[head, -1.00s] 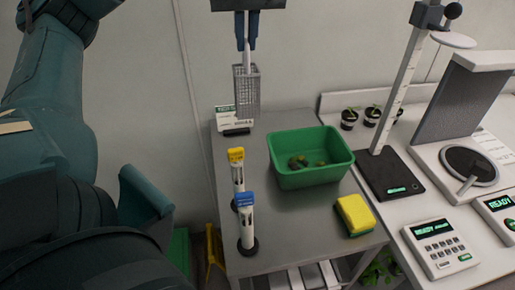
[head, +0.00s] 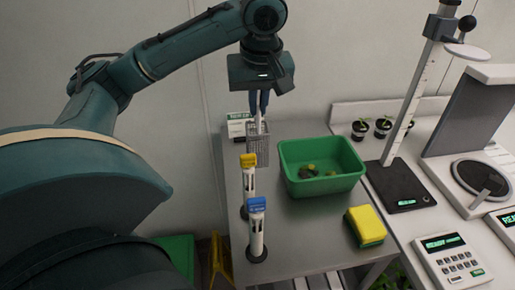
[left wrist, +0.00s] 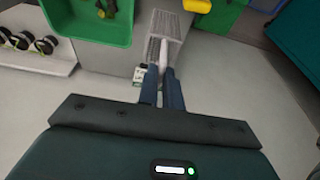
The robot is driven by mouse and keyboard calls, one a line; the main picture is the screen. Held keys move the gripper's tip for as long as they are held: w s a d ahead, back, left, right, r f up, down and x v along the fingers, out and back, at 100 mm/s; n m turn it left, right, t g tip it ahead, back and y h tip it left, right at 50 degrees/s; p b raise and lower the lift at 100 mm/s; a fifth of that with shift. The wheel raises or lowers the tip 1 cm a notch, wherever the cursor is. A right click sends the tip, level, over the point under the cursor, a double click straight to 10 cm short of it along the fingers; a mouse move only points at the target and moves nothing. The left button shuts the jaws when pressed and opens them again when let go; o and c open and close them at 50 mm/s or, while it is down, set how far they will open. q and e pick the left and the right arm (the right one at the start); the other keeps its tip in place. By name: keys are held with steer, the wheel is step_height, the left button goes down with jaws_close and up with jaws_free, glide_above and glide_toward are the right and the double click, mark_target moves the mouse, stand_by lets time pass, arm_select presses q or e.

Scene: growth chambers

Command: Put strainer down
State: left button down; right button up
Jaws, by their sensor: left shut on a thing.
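The strainer (head: 258,147) is a grey mesh basket with a pale upright handle. My left gripper (head: 259,110) is shut on its handle, with the basket hanging below the fingers. The basket is low over the back left of the metal table (head: 310,225), left of the green tub and partly behind the yellow-capped tube. I cannot tell whether it touches the tabletop. In the left wrist view the strainer (left wrist: 168,24) extends beyond the blue fingers (left wrist: 162,85). My right gripper is not in view.
The green tub (head: 322,188) holds small dark and green pieces. A yellow-capped tube (head: 249,183) and a blue-capped tube (head: 257,232) stand at the left edge. A yellow-green sponge (head: 366,226) lies front right. A small display (head: 238,125) stands at the back left.

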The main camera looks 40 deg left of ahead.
mark_target(258, 145)
arm_select(q)
step_height(258, 145, down, 6)
steer(key=shift+f+b, duration=0.15)
steer(key=shift+b, duration=0.85)
steer(key=shift+f, duration=2.3)
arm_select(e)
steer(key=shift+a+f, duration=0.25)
arm_select(q)
steer(key=c, duration=1.6)
jaws_free()
steer(key=shift+f, duration=0.1)
steer(key=shift+o, duration=0.2)
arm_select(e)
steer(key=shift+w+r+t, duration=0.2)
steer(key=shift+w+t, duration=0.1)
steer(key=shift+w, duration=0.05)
